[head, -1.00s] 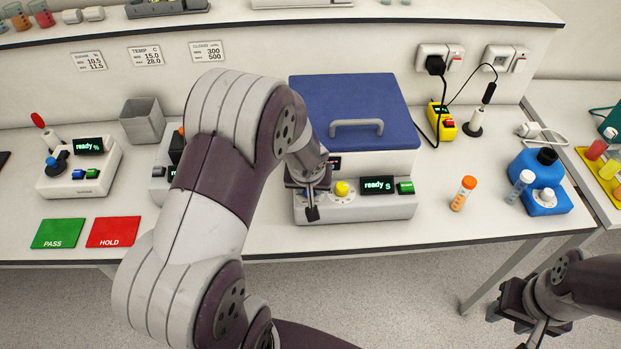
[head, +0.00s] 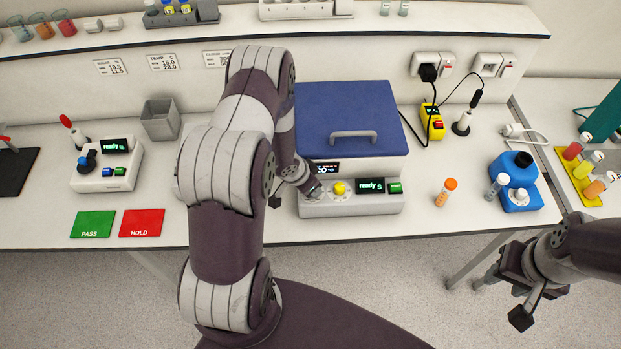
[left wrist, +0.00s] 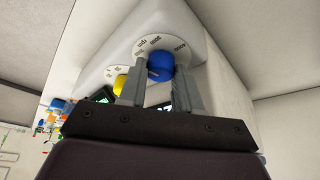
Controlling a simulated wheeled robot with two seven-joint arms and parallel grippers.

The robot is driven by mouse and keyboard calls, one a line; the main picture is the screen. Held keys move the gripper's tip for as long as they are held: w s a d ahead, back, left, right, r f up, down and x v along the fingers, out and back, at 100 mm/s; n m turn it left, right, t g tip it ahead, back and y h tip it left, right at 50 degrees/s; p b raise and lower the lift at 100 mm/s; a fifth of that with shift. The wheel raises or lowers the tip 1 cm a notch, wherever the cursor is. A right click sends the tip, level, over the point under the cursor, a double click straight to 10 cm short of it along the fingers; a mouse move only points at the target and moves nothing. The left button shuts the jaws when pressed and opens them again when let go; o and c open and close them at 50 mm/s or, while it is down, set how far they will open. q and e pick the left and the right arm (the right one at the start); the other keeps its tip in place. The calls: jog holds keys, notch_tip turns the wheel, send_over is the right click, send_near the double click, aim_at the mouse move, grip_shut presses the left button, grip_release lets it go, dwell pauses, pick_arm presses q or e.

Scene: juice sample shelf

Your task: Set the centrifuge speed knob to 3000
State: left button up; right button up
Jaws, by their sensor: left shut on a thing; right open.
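The centrifuge (head: 352,204) has a blue lid (head: 345,110) with a grey handle and a pale front panel. In the left wrist view, a blue knob (left wrist: 159,66) sits on a white marked dial (left wrist: 165,38), whose marks are too small to read surely. My left gripper (left wrist: 160,80) is shut on this knob, one finger on each side. In the head view, my left arm hides most of that dial. My right gripper (head: 512,293) is open and empty in front of the bench.
A yellow knob (head: 339,188) sits just right of the held one, with a green button (head: 395,188) farther right. An orange-capped tube (head: 446,192) and a blue device (head: 517,182) stand right of the centrifuge. Green (head: 93,224) and red (head: 142,222) mats lie left.

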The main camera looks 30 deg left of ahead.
pick_arm(q)
jog(key=shift+r+m+p, duration=0.1)
jog(key=shift+m+p, duration=0.2)
jog(key=shift+m, duration=0.1)
jog(key=o, duration=1)
jog(key=shift+r, duration=0.2)
jog(key=p+v, duration=0.1)
jog(key=v, duration=1.1)
jog(key=shift+a, duration=0.15)
jog(key=shift+c, duration=0.2)
